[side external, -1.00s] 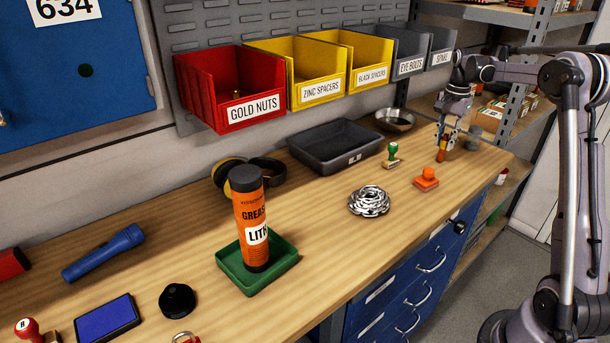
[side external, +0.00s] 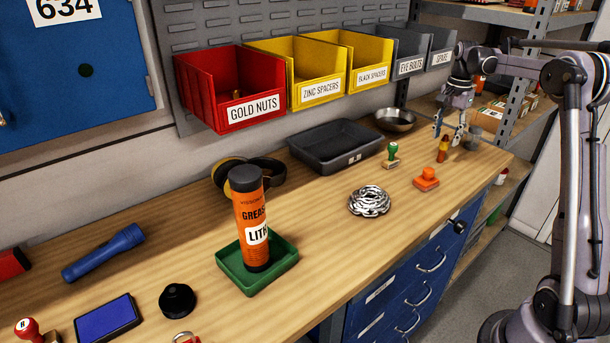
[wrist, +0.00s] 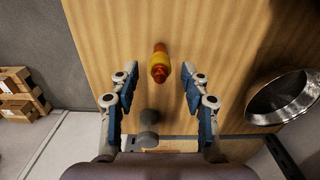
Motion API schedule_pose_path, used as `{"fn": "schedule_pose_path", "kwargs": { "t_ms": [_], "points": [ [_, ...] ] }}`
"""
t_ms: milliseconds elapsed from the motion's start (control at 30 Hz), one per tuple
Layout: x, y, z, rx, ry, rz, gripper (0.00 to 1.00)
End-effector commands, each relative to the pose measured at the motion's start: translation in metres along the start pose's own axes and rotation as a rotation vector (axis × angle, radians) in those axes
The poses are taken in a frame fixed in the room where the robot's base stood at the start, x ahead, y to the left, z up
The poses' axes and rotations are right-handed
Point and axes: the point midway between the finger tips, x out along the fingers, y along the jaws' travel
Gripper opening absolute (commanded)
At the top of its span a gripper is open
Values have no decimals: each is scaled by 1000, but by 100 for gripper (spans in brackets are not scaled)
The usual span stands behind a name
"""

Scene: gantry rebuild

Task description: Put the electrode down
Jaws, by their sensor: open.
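The electrode (side external: 442,150), a small orange-red piece with yellow on it, stands on the wooden bench near its far right end. It looks upright in the side view. In the wrist view the electrode (wrist: 160,64) shows between and slightly beyond the spread fingertips. My gripper (side external: 448,136) is open above it, with one finger on each side. In the wrist view my gripper (wrist: 160,72) shows clear gaps between both fingers and the electrode.
A small grey object (wrist: 148,128) is close to the electrode. The bench's right edge is close.

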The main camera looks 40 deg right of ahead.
Motion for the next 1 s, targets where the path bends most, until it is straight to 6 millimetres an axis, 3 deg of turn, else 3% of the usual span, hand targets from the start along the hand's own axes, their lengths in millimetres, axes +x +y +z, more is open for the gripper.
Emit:
{"fn": "schedule_pose_path", "kwargs": {
  "t_ms": [400, 767, 867, 1000],
  "points": [
    [-74, 0, 0, 0, 0, 0, 47],
    [-102, -1, 3, -9, 2, -2, 47],
    [-107, -5, 18, -59, 14, -16, 47],
    [-114, -12, 64, -215, 54, -61, 47]
  ]
}}
